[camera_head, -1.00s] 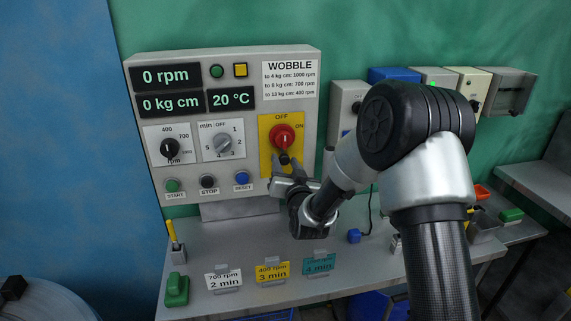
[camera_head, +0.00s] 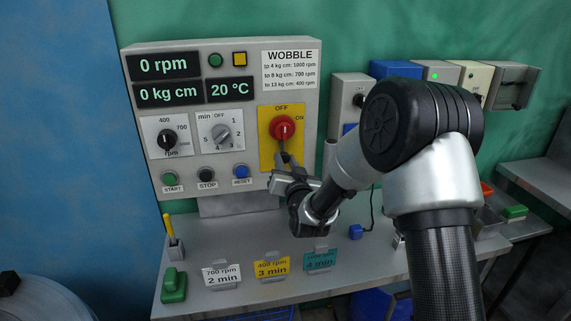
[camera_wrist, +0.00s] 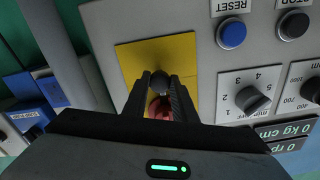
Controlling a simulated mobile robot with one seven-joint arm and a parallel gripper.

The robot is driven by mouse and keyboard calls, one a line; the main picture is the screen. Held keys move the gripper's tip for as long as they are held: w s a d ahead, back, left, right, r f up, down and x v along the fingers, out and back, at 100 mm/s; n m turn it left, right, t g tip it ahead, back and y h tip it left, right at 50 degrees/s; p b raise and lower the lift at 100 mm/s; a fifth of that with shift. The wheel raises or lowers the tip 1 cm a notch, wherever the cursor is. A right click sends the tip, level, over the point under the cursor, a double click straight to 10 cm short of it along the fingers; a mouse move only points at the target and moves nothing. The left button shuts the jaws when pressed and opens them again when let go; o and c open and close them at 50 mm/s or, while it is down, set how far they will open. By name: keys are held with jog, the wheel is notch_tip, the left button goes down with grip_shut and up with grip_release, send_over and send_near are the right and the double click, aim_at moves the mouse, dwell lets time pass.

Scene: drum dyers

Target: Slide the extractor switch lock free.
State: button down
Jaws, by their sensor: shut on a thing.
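The extractor switch is a red rotary knob (camera_head: 283,128) on a yellow plate (camera_head: 265,124) marked OFF and ON, on the right of the grey control panel. The dark lock (camera_wrist: 163,89) shows in the wrist view as a rounded black piece beside the red knob (camera_wrist: 158,106). My gripper (camera_head: 287,164) reaches up to the plate from below. In the wrist view my gripper (camera_wrist: 163,84) has its two black fingers closed on the lock, one on each side. The fingers hide part of the lock and the knob.
The panel has a blue RESET button (camera_head: 241,171) and a min dial (camera_head: 221,134) left of the switch. Card stands, such as the yellow one (camera_head: 272,268), and a green block (camera_head: 174,284) stand on the metal table (camera_head: 200,300) below. Grey and blue boxes hang at right.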

jog(key=c, duration=1.4)
grip_release()
jog(key=shift+f, duration=0.3)
jog(key=shift+c, duration=0.2)
jog(key=shift+r, duration=0.1)
jog(key=shift+s, duration=0.15)
jog(key=b+v, duration=0.2)
jog(key=v, duration=1.5)
jog(key=shift+s+d+r, duration=0.1)
jog(key=shift+r, duration=0.05)
